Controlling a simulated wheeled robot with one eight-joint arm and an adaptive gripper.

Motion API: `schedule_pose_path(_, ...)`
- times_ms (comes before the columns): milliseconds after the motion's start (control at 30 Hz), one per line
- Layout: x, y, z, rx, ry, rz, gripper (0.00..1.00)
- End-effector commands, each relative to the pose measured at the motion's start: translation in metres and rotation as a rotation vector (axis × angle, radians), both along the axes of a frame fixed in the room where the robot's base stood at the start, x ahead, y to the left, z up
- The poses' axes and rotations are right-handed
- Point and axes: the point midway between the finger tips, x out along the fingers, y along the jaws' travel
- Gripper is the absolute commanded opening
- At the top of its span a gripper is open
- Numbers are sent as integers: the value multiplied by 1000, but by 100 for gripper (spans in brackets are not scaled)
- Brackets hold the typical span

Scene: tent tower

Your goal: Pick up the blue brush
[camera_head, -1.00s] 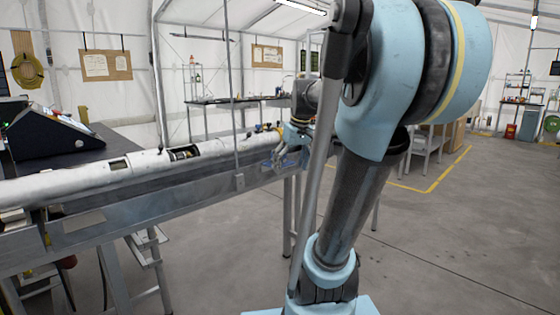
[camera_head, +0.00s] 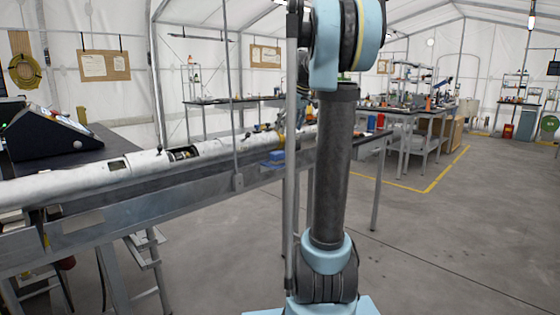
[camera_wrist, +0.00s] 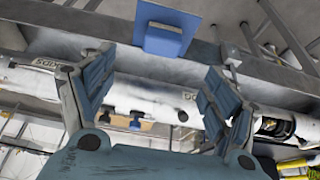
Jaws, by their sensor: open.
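My gripper (camera_wrist: 158,65) is open in the wrist view, with its two dark blue fingers spread wide and nothing between the pads. Beyond the fingertips, at the top, is a bright blue piece (camera_wrist: 165,42) with a flat plate and a raised block. It also shows in the head view (camera_head: 277,156), beside the long white tube. I cannot tell for sure that it is the blue brush. It is apart from the fingers. In the head view my gripper is mostly hidden behind my arm.
The long white tube (camera_head: 90,178) lies along a grey metal rail (camera_head: 150,205) and crosses the wrist view behind the fingers. A dark control console (camera_head: 48,135) stands at left. Workbenches (camera_head: 388,108) stand behind. The floor at right is clear.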

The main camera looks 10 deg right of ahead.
Motion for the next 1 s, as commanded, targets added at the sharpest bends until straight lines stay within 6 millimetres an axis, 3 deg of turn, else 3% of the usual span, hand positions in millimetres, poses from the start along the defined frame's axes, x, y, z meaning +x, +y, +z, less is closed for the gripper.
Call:
schedule_pose_path(433,24,19,-73,-1,-1,0,80)
schedule_pose_path(767,31,25,-95,-1,1,0,80)
schedule_pose_path(1000,42,38,-122,-1,1,0,80)
